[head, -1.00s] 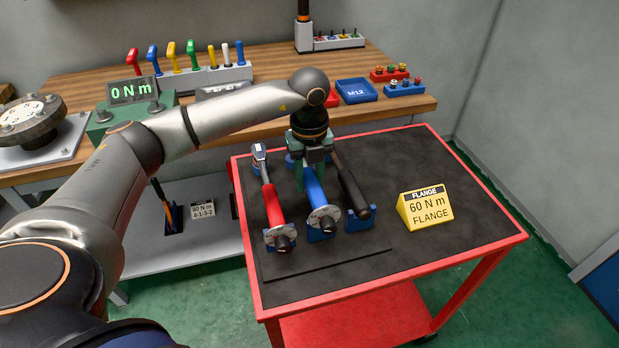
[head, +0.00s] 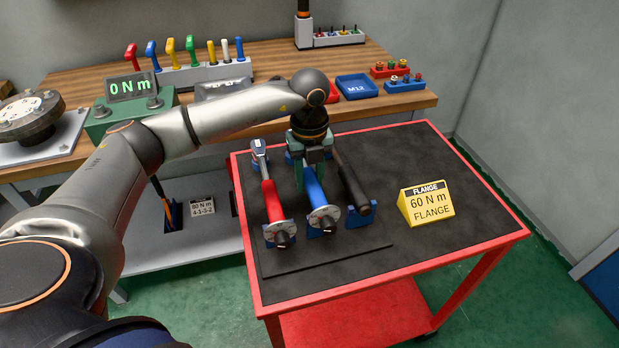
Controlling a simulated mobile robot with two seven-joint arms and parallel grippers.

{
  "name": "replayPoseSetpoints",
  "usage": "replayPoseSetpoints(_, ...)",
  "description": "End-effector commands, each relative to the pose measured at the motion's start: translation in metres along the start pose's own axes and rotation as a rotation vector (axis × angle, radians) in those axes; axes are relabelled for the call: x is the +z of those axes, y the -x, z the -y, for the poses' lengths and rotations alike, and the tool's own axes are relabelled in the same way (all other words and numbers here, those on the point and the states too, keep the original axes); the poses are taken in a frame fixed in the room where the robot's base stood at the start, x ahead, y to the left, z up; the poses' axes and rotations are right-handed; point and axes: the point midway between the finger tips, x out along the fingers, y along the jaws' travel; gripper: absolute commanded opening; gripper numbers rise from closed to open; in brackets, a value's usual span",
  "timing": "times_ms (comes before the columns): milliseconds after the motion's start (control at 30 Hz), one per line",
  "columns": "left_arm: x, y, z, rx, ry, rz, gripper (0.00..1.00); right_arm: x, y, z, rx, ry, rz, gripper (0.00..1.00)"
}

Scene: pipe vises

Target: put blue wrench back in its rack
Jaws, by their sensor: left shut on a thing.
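The blue wrench (head: 316,191) lies between the red wrench (head: 272,201) and the black wrench (head: 350,180) on the cart. Its handle end with a round dial points toward me, at a blue rack support (head: 322,230). My left gripper (head: 314,181) reaches down from above and is shut on the blue wrench's handle. The wrench's far end is hidden behind the gripper. Whether the wrench rests fully in the support I cannot tell. My right gripper is not in view.
The red cart (head: 390,297) has a dark mat top. A yellow flange sign (head: 427,204) stands to the right of the wrenches. The wooden workbench (head: 280,68) behind holds a torque display (head: 133,89), colored-handled tools and trays.

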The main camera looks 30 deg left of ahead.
Motion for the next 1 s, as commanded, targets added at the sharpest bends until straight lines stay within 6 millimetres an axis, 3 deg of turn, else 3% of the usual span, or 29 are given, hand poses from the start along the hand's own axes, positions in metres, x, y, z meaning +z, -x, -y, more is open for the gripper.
replayPoseSetpoints(1000,0.001,-0.013,0.001,-0.003,0.0,0.002,0.0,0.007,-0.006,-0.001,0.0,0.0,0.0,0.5)
